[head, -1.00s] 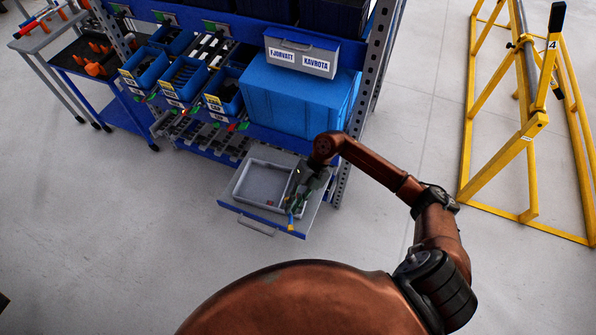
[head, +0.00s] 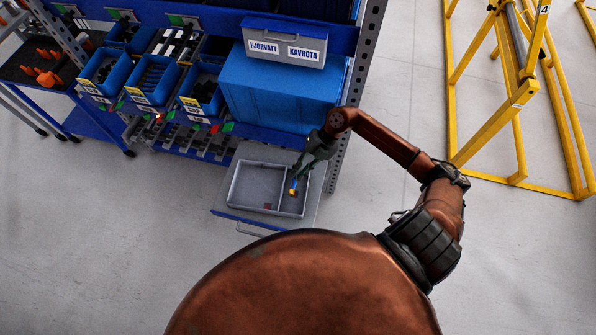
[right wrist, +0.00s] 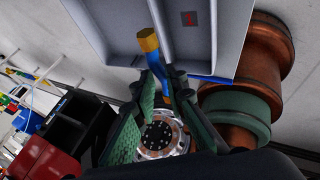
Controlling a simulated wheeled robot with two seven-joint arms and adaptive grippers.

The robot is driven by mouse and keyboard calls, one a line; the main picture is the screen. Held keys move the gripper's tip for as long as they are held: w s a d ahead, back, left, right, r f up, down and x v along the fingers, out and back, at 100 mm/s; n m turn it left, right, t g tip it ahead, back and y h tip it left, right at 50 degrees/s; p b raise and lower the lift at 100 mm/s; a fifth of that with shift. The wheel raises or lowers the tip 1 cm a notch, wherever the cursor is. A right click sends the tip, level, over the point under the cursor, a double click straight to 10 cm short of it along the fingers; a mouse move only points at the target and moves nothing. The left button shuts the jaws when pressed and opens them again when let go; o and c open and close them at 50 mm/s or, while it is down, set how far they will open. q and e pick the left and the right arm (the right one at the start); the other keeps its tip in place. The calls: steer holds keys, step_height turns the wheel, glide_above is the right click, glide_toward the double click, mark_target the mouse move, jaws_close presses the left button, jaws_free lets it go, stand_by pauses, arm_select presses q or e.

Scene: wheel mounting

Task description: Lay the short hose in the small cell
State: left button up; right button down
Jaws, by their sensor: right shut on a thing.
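The short hose (head: 294,183) is blue with a brass-yellow end. My right gripper (head: 301,170) is shut on it and holds it over the small cell (head: 291,203), the narrow right part of the grey tray (head: 231,186). In the right wrist view, the hose (right wrist: 158,66) stands between the green-padded fingers of my gripper (right wrist: 165,82), its brass end pointing away near the tray's divider. I cannot tell whether the hose touches the cell floor. My left gripper is not in view.
The tray lies in a pulled-out drawer (head: 222,213) with a blue front. A blue crate (head: 275,95) and a grey labelled box (head: 285,43) stand above it, beside a perforated rack post (head: 358,85). A yellow frame (head: 497,135) stands at right.

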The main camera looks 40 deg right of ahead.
step_height(320, 180, down, 8)
steer(key=b, duration=0.3)
steer(key=shift+s+d+r+b, duration=0.1)
steer(key=shift+r+b, duration=0.15)
steer(key=shift+b, duration=0.15)
steer(key=shift+f, duration=0.55)
steer(key=shift+f+b, duration=0.3)
steer(key=shift+f, duration=0.1)
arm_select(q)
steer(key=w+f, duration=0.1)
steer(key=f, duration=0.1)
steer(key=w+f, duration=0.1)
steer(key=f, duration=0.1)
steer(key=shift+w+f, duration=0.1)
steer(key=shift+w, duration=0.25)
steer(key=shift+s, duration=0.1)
arm_select(e)
steer(key=c, duration=2.7)
jaws_free()
